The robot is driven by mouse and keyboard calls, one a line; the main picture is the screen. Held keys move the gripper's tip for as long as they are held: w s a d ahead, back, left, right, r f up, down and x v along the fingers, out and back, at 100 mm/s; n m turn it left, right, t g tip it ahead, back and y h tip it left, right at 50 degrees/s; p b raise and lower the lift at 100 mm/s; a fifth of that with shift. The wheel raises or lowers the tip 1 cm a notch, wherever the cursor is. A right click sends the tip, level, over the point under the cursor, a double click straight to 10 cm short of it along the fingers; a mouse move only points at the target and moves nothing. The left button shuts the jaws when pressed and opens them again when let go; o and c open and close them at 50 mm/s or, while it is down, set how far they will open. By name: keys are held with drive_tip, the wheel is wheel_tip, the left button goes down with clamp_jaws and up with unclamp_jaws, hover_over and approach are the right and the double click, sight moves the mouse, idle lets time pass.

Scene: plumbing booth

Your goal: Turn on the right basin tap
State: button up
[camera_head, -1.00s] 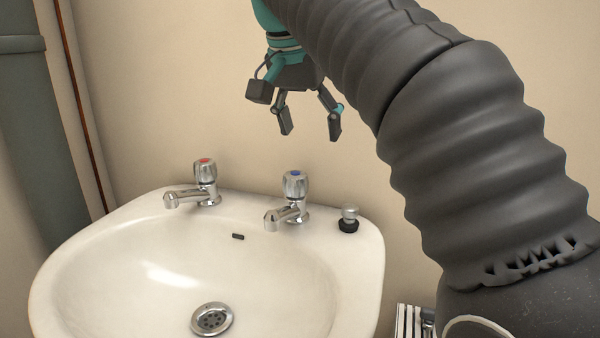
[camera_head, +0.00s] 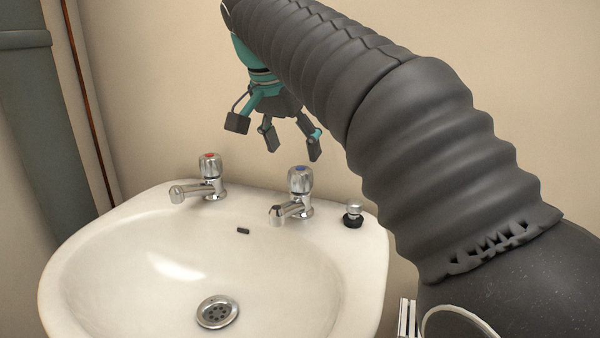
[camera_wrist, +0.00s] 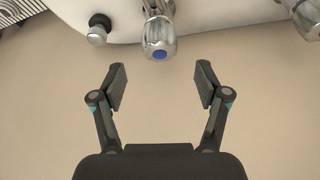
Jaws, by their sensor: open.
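The right basin tap (camera_head: 297,193) is chrome with a blue-marked knob and stands upright on the back ledge of the white basin (camera_head: 120,245). Its knob (camera_wrist: 160,45) also shows in the wrist view at top centre, ahead of the fingertips. My gripper (camera_head: 292,146) hangs above this tap in the head view, pointing down, apart from it. Its two fingers (camera_wrist: 160,78) are spread with nothing between them. The left tap (camera_head: 208,178) has a red-marked knob; part of a chrome tap shows at the wrist view's top right (camera_wrist: 308,18).
A plug (camera_head: 353,214) with a black base and metal top sits on the ledge right of the blue tap. The drain (camera_head: 218,312) is in the bowl. A beige wall (camera_head: 150,80) is behind. A grey-green pipe (camera_head: 30,120) stands at the left.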

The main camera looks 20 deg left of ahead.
sight(299, 169)
drive_tip(key=x, duration=0.7)
drive_tip(key=shift+r, duration=0.1)
drive_tip(key=c, duration=1.2)
